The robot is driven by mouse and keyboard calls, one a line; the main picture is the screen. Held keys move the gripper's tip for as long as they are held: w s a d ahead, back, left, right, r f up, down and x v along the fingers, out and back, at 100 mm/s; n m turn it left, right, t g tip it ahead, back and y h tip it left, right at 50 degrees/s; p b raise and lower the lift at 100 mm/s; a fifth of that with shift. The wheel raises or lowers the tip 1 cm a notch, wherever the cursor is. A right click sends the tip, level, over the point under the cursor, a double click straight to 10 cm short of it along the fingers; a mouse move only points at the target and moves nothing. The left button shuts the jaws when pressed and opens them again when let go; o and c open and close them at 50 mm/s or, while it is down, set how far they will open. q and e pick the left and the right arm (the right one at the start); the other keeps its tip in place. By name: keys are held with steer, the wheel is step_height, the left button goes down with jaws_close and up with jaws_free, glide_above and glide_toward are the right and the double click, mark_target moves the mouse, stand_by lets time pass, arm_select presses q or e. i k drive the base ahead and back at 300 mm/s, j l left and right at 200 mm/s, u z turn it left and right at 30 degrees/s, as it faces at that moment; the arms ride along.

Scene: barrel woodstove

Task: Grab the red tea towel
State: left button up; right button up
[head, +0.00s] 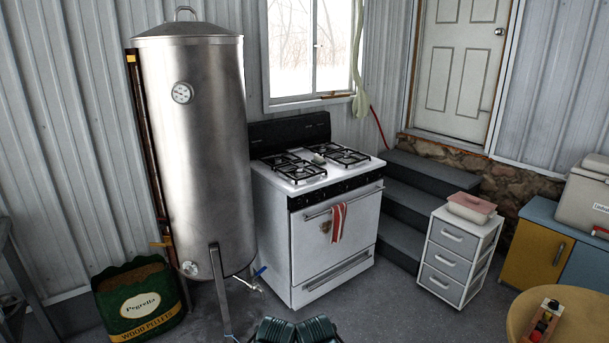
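The red tea towel (338,222) has white stripes and hangs over the oven door handle of the white stove (305,258).
A tall steel tank (205,140) with a spout stands left of the stove, beside a pellet bag (138,300). Grey steps (405,205) and a drawer unit (455,255) are to the right. Two dark green ribbed shapes (296,331), unclear to me, show at the bottom edge.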

mark_target(339, 212)
steer(key=i+z, duration=0.2)
steer(key=i, duration=0.25)
steer(key=i+j+z, duration=0.2)
steer(key=i, duration=0.25)
steer(key=i+j+z, duration=0.2)
steer(key=i, duration=0.2)
steer(key=i+j+z, duration=1.1)
steer(key=k+l, duration=0.05)
steer(key=l, duration=0.05)
